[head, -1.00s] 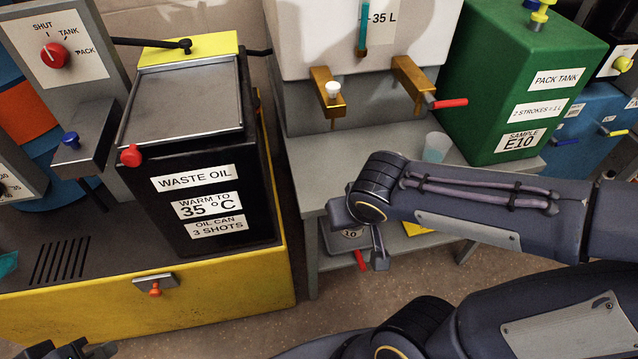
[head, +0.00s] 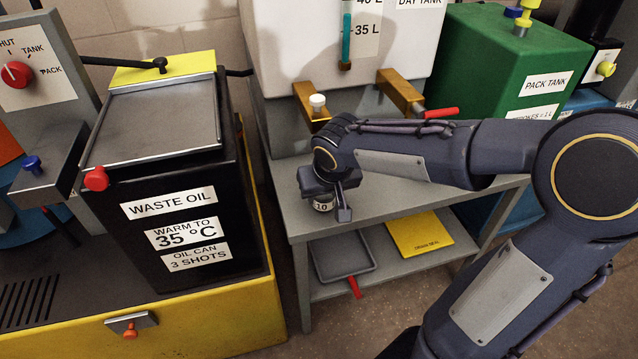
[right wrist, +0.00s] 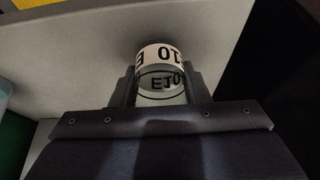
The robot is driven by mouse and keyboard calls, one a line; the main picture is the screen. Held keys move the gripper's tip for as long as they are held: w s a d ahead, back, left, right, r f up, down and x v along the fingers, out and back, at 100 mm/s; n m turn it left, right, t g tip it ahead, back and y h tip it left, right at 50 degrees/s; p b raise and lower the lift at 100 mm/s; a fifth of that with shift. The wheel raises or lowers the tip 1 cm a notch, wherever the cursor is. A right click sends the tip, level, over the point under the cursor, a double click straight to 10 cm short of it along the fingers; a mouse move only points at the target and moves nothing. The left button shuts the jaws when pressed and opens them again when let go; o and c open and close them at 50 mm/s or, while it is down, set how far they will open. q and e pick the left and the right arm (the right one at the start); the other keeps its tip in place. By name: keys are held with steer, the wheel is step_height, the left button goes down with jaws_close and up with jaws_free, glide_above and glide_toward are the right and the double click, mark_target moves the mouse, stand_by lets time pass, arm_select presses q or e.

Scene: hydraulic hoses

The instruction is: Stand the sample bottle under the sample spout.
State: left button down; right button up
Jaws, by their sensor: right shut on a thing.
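The sample bottle (head: 323,206) has a white label with black print and is partly covered by my gripper in the head view. I cannot tell whether the bottle touches the bench top. Two brass spouts stick out below the white day tank: one with a white knob (head: 317,112), one with a red lever (head: 401,92). Both are behind the gripper. My left gripper is out of view.
The grey bench (head: 290,203) carries a lower shelf with a grey tray (head: 343,262) and a yellow pad (head: 419,233). The black waste oil box (head: 190,280) stands close on the left, the green pack tank (head: 490,60) at the right.

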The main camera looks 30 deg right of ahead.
steer(key=w, duration=0.3)
steer(key=shift+d+f, duration=0.15)
steer(key=shift+d, duration=0.2)
steer(key=shift+w+d+f+b, duration=0.15)
steer(key=shift+w+b, duration=0.15)
steer(key=shift+b, duration=0.25)
steer(key=o, duration=0.9)
steer(key=shift+o, duration=0.2)
